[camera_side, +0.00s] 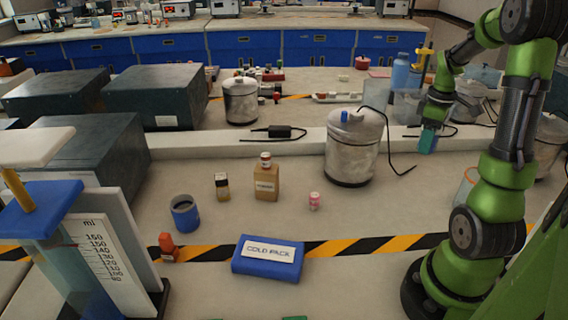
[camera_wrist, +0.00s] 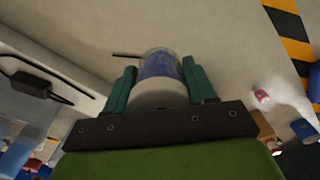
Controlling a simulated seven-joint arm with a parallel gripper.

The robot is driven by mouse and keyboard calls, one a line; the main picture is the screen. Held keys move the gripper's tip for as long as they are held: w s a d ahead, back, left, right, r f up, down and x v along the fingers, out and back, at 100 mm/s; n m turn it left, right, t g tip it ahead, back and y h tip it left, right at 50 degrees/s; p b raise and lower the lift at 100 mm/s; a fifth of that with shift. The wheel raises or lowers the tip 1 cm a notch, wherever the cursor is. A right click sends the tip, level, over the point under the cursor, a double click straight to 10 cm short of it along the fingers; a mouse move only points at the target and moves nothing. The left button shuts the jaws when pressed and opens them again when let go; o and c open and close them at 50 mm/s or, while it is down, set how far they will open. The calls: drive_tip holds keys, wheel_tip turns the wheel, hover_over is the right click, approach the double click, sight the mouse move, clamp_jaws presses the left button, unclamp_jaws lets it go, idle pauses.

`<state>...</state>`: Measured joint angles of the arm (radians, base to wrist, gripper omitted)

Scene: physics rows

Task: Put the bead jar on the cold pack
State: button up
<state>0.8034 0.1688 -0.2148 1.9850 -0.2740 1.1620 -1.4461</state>
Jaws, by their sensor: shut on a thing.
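The cold pack (camera_side: 266,268) is a blue flat block with a white label. In the side view it lies on the bench over the striped tape, with nothing on it. My gripper (camera_side: 428,143) is raised at the right, behind and well away from the cold pack. In the wrist view my gripper (camera_wrist: 160,88) has its teal fingers closed on both sides of the bead jar (camera_wrist: 160,66), which shows blue contents and a pale round end towards the camera. In the side view the jar is hidden or too small to make out at the fingers.
A large silver canister (camera_side: 352,155) stands between my gripper and the cold pack. A pink jar (camera_side: 314,201), a brown bottle (camera_side: 266,182), a small vial (camera_side: 222,186) and a blue mug (camera_side: 185,214) stand behind the pack. A red item (camera_side: 168,247) is left of it.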

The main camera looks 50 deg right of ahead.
drive_tip(key=shift+r, duration=0.9)
drive_tip(key=w+a+n, duration=0.4)
drive_tip(key=a+n, duration=0.1)
drive_tip(key=a, duration=0.5)
drive_tip(key=w+a+n, duration=0.4)
drive_tip(key=a, duration=0.6)
drive_tip(key=s+a+n, duration=0.4)
drive_tip(key=a+n, duration=0.2)
drive_tip(key=a, duration=0.3)
drive_tip(key=s+a+n, duration=0.5)
drive_tip(key=a+n, duration=0.1)
drive_tip(key=a, duration=0.4)
hover_over(268, 252)
drive_tip(key=f, duration=0.8)
drive_tip(key=shift+s+d, duration=0.15)
drive_tip(key=shift+s, duration=0.2)
drive_tip(key=shift+w+f, duration=0.2)
drive_tip(key=shift+f, duration=0.7)
drive_tip(key=shift+w+f, duration=0.15)
drive_tip(key=shift+f, duration=0.7)
